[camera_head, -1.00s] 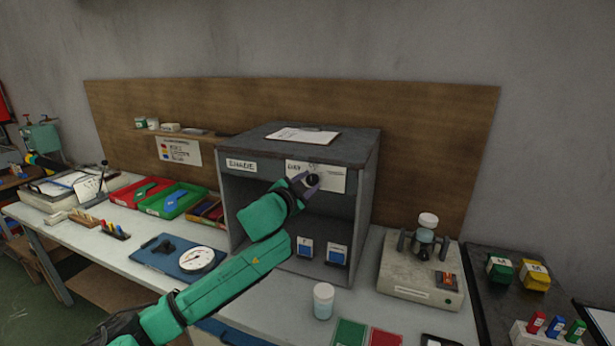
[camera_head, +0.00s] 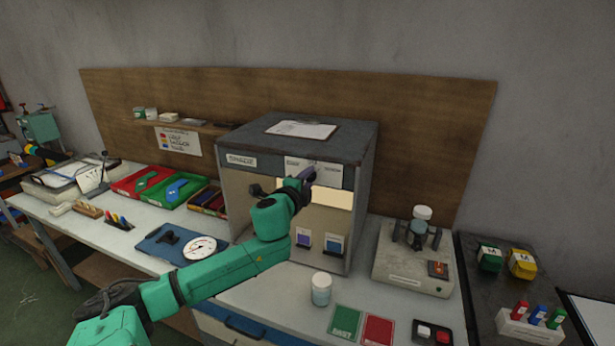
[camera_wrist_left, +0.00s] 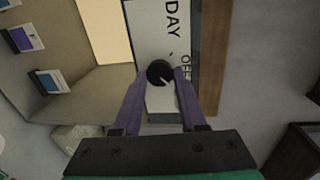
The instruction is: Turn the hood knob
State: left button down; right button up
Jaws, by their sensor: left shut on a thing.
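The hood (camera_head: 365,185) is a grey open-fronted box on the bench. A white label plate (camera_head: 333,178) is on its upper front edge. In the left wrist view the plate reads "DAY" and "OFF" (camera_wrist_left: 186,68). The knob (camera_wrist_left: 160,73) is round and black with a white pointer mark, and sits between my purple fingertips. My left gripper (camera_head: 307,175) is shut on it and hides most of it in the head view. A bright lit panel (camera_head: 332,195) shows inside the hood. My right gripper is not in view.
In front are a jar (camera_head: 321,289), a green card (camera_head: 345,322) and a red card (camera_head: 378,329). A grey device (camera_head: 402,266) stands to the right, and a blue board with a dial (camera_head: 166,250) to the left.

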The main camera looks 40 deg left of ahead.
pick_arm(q)
jog(key=shift+a+r+m, duration=0.15)
jog(key=shift+r+m, duration=0.1)
jog(key=shift+m, duration=0.05)
dwell(0.4)
jog(key=c, duration=0.6)
grip_release()
jog(key=shift+o, duration=0.7)
jog(key=shift+w+a+f, duration=0.15)
jog(key=shift+w+f, duration=0.05)
jog(key=shift+f, duration=0.1)
jog(key=v, duration=1.4)
jog(key=shift+s, duration=0.25)
